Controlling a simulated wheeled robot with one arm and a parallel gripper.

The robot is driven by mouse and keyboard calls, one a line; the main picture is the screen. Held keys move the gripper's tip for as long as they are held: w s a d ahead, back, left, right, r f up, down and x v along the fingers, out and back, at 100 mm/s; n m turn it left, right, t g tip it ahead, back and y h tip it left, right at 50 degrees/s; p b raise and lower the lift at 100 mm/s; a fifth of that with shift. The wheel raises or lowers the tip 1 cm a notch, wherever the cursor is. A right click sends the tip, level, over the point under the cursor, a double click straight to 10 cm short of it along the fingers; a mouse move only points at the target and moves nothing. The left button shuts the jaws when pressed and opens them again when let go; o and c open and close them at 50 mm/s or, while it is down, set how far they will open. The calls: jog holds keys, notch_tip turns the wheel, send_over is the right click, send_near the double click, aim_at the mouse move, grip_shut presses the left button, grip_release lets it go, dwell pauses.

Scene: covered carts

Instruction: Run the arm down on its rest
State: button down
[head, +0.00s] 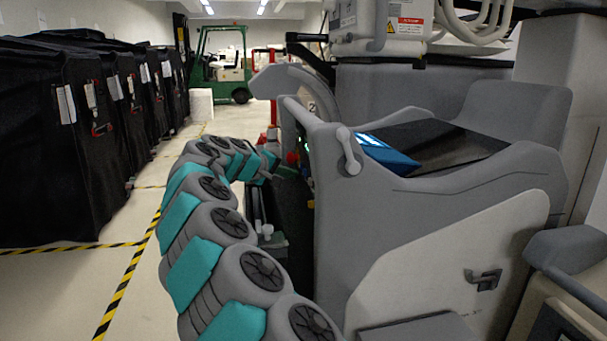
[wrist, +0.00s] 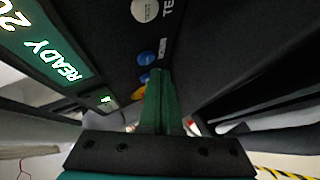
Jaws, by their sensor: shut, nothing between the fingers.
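My grey and teal arm curves up from the bottom of the head view and bends right, toward the side of a big grey machine (head: 390,215). My gripper (head: 284,171) is small there, close to the machine's dark side. In the wrist view its green fingers (wrist: 160,78) are together with nothing between them. They point at a dark panel (wrist: 110,25) with a white TEST button (wrist: 145,10), a blue button (wrist: 147,58) and a partly hidden yellow one. A lit green display (wrist: 50,50) reads READY. I cannot make out an arm rest for certain.
Black covered carts (head: 60,150) stand in a row at the left. A green forklift (head: 222,65) is at the back. Yellow-black tape (head: 130,275) marks the pale floor, which is clear between carts and arm. A blue-lit tablet (head: 385,152) lies on the machine.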

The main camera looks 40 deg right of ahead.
jog(key=shift+s+d, duration=0.25)
jog(key=shift+d, duration=0.1)
jog(key=shift+s+d, duration=0.25)
jog(key=shift+d, duration=0.15)
dwell(2.9)
dwell(3.6)
jog(key=shift+w+a, duration=0.5)
jog(key=shift+a, duration=0.25)
jog(key=shift+a, duration=0.1)
